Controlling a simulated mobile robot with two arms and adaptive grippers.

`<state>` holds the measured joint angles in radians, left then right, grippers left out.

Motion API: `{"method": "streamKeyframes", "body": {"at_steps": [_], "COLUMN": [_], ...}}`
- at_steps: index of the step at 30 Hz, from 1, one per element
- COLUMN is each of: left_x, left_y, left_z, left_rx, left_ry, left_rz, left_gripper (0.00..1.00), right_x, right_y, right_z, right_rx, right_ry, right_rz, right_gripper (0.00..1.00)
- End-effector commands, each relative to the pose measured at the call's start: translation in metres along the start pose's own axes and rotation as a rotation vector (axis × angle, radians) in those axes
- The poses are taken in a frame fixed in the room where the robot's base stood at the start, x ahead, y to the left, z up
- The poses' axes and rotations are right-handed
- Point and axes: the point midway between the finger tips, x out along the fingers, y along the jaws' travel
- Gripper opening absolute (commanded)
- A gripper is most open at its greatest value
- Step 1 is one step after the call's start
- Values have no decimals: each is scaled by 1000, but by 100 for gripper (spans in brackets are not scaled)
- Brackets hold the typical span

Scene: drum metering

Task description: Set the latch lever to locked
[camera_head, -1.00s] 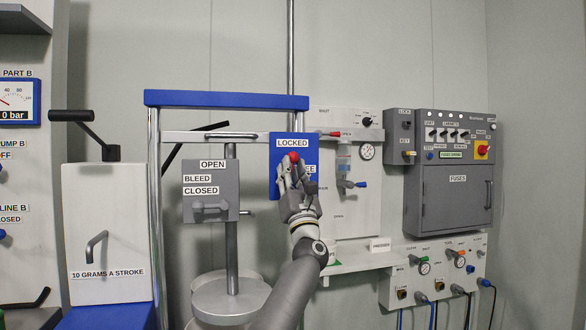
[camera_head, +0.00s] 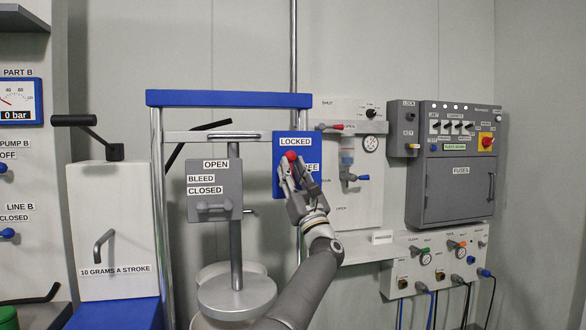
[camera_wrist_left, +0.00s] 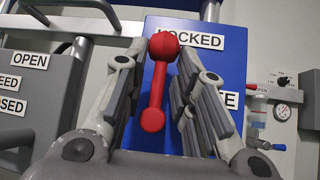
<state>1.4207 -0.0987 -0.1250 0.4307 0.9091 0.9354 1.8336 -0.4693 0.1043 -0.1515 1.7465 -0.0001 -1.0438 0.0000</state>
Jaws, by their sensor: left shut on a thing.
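The latch lever is red with a round knob (camera_head: 291,156), in front of a blue plate (camera_head: 281,187). The plate has a LOCKED label (camera_head: 295,142) at the top and a FREE label lower right, partly hidden by my fingers. My left gripper (camera_head: 290,169) is shut on the lever. In the left wrist view the lever (camera_wrist_left: 157,85) stands between the two fingers, its knob up at the lower left edge of the LOCKED label and its stem running down to a rounded lower end. My right gripper is not in view.
Left of the plate hangs a grey OPEN/BLEED/CLOSED box (camera_head: 215,190) on a metal frame with a blue top bar (camera_head: 228,99). A round grey platform (camera_head: 237,296) is below. Right are a valve panel (camera_head: 360,205) and a grey fuse cabinet (camera_head: 455,195).

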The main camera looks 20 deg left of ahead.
Motion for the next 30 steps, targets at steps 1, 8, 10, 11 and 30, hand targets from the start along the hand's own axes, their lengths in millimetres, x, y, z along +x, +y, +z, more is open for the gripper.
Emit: {"method": "streamKeyframes", "body": {"at_steps": [1, 8, 10, 11, 30], "left_x": [5, 4, 4, 4, -3], "left_y": [2, 2, 2, 2, 0], "left_z": [5, 5, 5, 5, 1], "left_rx": [-7, -11, -11, -11, -8], "left_ry": [-5, -5, -5, -6, -1], "left_rz": [5, 9, 9, 9, 5], "left_gripper": [0, 0, 0, 0, 32], "right_x": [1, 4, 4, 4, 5], "right_y": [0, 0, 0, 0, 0], "right_z": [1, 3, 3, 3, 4], "right_rx": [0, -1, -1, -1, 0], "right_ry": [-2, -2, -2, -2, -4], "right_rz": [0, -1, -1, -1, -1], "right_gripper": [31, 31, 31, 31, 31]}}
